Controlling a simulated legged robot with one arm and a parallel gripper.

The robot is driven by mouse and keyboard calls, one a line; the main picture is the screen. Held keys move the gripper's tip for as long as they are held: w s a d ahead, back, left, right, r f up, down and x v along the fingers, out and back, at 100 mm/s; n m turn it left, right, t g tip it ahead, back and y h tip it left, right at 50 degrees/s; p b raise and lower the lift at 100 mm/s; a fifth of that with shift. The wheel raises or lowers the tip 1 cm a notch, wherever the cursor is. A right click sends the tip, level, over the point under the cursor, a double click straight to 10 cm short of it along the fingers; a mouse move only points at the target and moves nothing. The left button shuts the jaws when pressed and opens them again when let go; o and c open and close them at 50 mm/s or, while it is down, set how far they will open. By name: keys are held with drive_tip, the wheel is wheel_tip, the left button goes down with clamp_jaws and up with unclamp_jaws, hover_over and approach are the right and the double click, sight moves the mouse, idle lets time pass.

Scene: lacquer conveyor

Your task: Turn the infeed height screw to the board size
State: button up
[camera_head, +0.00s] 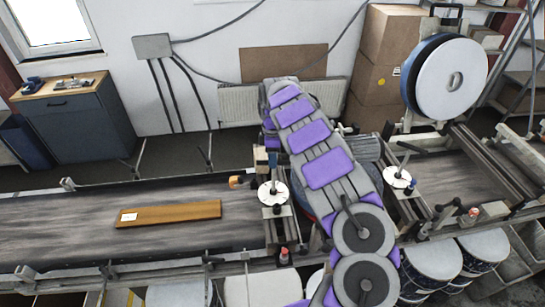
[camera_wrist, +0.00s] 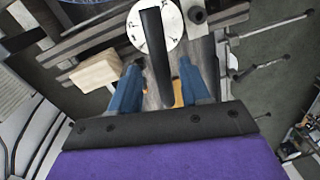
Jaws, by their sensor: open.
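The infeed height screw shows as a white disc (camera_head: 272,193) with a dark upright handle, at the right end of the left conveyor in the head view. In the wrist view the white disc (camera_wrist: 172,22) lies at the top, and its long black handle (camera_wrist: 155,60) reaches down between the blue fingers. My gripper (camera_wrist: 159,76) is open, one finger on each side of the handle; contact cannot be told. In the head view my arm largely hides it. The brown board (camera_head: 170,213) lies flat on the left belt, with a small white label.
A second white disc (camera_head: 397,177) stands right of my arm. A tan block (camera_wrist: 97,71) is left of the fingers in the wrist view. An orange part (camera_head: 236,181) sits beside the infeed disc.

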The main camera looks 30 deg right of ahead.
drive_tip(key=shift+f, duration=0.35)
drive_tip(key=shift+c, duration=0.3)
drive_tip(key=shift+a, duration=0.1)
clamp_jaws()
